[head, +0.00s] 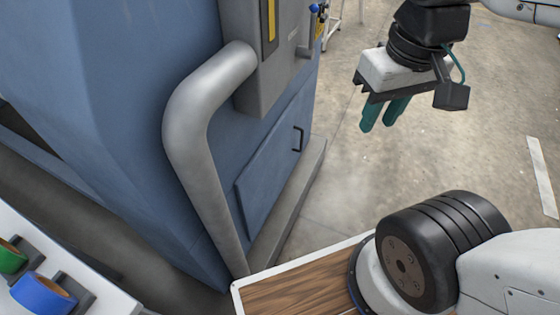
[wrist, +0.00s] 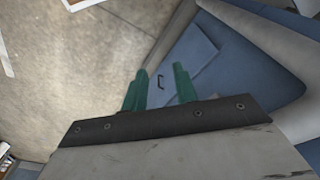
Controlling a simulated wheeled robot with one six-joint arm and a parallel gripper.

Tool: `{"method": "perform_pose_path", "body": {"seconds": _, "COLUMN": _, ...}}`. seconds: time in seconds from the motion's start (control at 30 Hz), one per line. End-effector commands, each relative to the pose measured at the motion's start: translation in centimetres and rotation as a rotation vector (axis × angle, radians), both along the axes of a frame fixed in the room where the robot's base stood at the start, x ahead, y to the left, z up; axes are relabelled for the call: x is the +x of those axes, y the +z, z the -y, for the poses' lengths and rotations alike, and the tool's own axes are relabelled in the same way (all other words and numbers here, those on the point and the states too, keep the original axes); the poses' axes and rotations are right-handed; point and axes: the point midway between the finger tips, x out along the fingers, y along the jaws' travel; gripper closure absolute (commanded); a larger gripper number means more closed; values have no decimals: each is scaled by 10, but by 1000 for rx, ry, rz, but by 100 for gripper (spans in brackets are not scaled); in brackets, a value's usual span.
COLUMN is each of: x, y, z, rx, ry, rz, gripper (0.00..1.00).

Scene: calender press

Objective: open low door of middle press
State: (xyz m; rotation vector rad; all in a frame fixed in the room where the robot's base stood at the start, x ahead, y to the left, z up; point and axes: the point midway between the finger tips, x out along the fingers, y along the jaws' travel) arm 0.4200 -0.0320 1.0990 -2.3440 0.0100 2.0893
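The low door (head: 268,162) is a blue panel near the foot of the blue press (head: 130,90), and it looks shut. Its dark handle (head: 299,139) is a small upright bar near the door's right edge. My gripper (head: 384,125) has green fingers and hangs over the floor to the right of the press, apart from the handle. In the wrist view the fingers (wrist: 158,85) stand apart with nothing between them.
A thick grey pipe (head: 190,130) runs down the press front, left of the door. A grey control box (head: 275,60) sits above the door. A grey plinth (head: 290,200) edges the press foot. Open concrete floor (head: 340,200) lies to the right.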

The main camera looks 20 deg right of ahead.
Motion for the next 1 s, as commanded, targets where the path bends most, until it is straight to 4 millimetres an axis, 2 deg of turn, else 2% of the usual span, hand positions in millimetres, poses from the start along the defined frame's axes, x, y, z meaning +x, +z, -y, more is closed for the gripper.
{"method": "perform_pose_path", "body": {"seconds": 0.17, "x": 7, "y": -18, "z": 8, "rx": 2, "ry": -42, "rz": -99, "gripper": 71}}
{"method": "perform_pose_path", "body": {"seconds": 0.37, "x": 36, "y": -47, "z": 18, "rx": 52, "ry": -123, "rz": -282, "gripper": 71}}
{"method": "perform_pose_path", "body": {"seconds": 0.67, "x": 95, "y": -94, "z": 16, "rx": 259, "ry": -307, "rz": -521, "gripper": 71}}
{"method": "perform_pose_path", "body": {"seconds": 0.87, "x": 140, "y": -137, "z": 14, "rx": 433, "ry": -461, "rz": -660, "gripper": 71}}
{"method": "perform_pose_path", "body": {"seconds": 1.0, "x": 172, "y": -173, "z": 15, "rx": 565, "ry": -582, "rz": -745, "gripper": 71}}
